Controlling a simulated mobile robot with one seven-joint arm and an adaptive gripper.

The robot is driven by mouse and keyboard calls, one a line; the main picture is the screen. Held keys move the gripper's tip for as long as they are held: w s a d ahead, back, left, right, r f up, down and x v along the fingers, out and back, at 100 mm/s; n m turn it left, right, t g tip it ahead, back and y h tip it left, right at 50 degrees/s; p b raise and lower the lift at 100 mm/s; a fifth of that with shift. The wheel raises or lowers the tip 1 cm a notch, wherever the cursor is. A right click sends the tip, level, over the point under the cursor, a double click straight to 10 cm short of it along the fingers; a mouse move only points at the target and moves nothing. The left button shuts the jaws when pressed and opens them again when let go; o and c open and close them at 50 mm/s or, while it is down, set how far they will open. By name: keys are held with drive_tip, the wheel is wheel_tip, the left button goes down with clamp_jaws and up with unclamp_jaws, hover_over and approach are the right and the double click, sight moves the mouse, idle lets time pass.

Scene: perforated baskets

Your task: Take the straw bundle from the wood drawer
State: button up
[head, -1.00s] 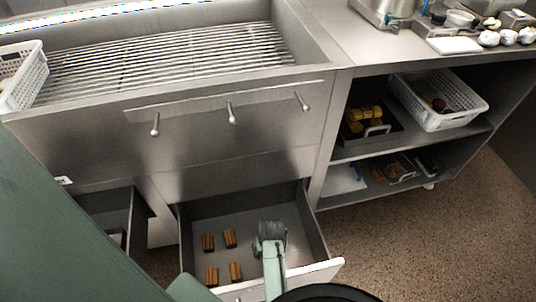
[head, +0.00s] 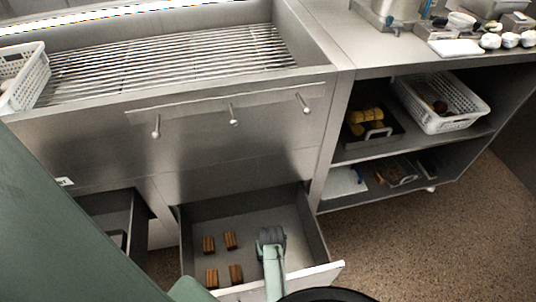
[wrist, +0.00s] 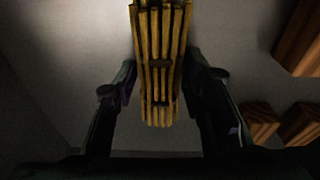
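The straw bundle (wrist: 160,60) is yellow and banded. In the wrist view it lies lengthwise, between the two fingers of my gripper (wrist: 158,78). The fingers stand on either side of it, with narrow dark gaps seeming to show beside it; firm contact is not visible. In the head view my gripper (head: 271,238) is down inside the pulled-out drawer (head: 205,208), near its right side, and hides the straw bundle there.
Several brown wooden-looking blocks (head: 230,240) lie in the drawer left of my gripper. The drawer's right wall (head: 314,232) is close. Another open drawer (head: 112,212) is at left. Open shelves with a white basket (head: 440,104) stand at right.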

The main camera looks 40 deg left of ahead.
drive_tip(key=c, duration=0.5)
drive_tip(key=shift+o, duration=0.2)
